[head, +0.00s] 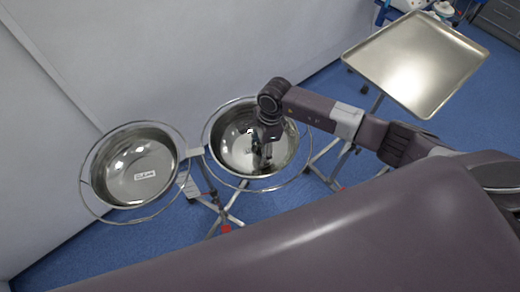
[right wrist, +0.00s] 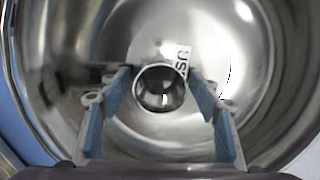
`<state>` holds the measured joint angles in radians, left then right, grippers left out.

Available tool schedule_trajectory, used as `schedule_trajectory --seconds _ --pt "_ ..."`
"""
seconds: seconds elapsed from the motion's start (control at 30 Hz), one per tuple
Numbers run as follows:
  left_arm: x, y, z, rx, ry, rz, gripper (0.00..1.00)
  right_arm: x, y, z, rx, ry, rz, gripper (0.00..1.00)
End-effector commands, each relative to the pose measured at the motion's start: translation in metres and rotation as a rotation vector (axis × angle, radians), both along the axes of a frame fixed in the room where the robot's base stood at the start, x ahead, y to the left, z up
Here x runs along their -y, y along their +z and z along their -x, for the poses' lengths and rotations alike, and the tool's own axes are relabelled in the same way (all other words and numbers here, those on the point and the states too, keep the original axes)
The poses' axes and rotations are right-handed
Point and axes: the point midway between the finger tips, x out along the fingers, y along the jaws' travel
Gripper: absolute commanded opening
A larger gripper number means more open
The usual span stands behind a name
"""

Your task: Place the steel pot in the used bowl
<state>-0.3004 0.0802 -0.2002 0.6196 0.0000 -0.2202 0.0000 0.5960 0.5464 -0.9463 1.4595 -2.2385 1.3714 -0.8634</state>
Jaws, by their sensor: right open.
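The used bowl (head: 228,151) is the right one of two steel bowls on a wheeled stand. In the right wrist view, the bowl's shiny inside (right wrist: 90,45) fills most of the picture, and a partly covered label (right wrist: 183,60) reads "US". The small round steel pot (right wrist: 160,88) shows between the blue-padded fingers, over the bowl's floor. My right gripper (head: 262,162) points down into the bowl, its fingers (right wrist: 160,105) open on either side of the pot. Whether the pot rests on the floor is unclear. In the head view I cannot make out the pot. My left gripper is out of view.
A second steel bowl (head: 135,172) with a small white label sits in the left ring of the stand. A flat steel tray (head: 420,60) stands at the upper right. A wall rises behind the bowls.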

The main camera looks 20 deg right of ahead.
Motion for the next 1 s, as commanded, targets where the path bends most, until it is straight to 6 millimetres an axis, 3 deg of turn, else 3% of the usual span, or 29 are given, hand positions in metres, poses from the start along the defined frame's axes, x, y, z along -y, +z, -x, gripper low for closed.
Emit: schedule_trajectory --seconds 0.1,0.27,0.5,0.7,1.0 --pt "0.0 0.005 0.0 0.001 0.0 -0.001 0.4 0.0 0.005 0.0 -0.001 0.0 0.0 0.57" --pt "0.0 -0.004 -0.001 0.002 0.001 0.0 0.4 0.004 0.023 -0.001 0.004 0.0 0.0 0.57" --pt "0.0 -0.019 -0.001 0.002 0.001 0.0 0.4 0.012 0.075 -0.001 0.006 0.002 0.001 0.57" --pt "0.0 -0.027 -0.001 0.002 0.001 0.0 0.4 0.017 0.108 0.0 0.004 -0.001 0.0 0.57" --pt "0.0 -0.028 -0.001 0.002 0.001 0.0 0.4 0.018 0.122 0.001 0.0 0.0 0.001 0.57"
